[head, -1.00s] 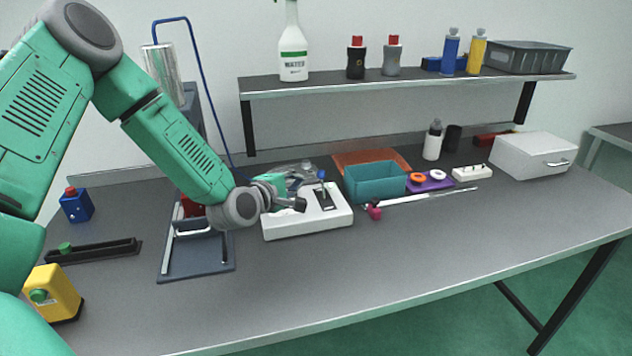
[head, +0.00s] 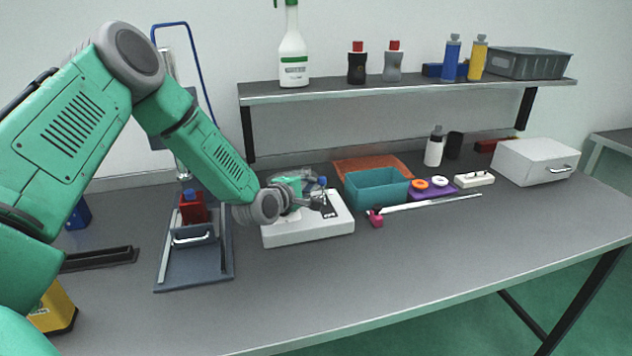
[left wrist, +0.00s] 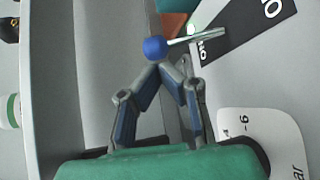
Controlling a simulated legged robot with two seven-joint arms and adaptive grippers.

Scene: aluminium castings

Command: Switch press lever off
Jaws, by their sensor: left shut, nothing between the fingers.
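The press lever is a thin rod with a blue ball knob (head: 322,182), on a white control box (head: 295,236). In the left wrist view, the knob (left wrist: 155,47) lies just past my fingertips and the rod (left wrist: 195,40) runs right to a dark plate (left wrist: 245,28) marked "ON" near the rod. My left gripper (head: 322,202) is over the box beside the lever. In the left wrist view its fingers (left wrist: 160,68) meet at the tips, shut and empty. I cannot tell whether they touch the knob. My right gripper is not in view.
The press (head: 205,262), with a red block (head: 192,208), stands left of the box. The table's front middle is clear.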

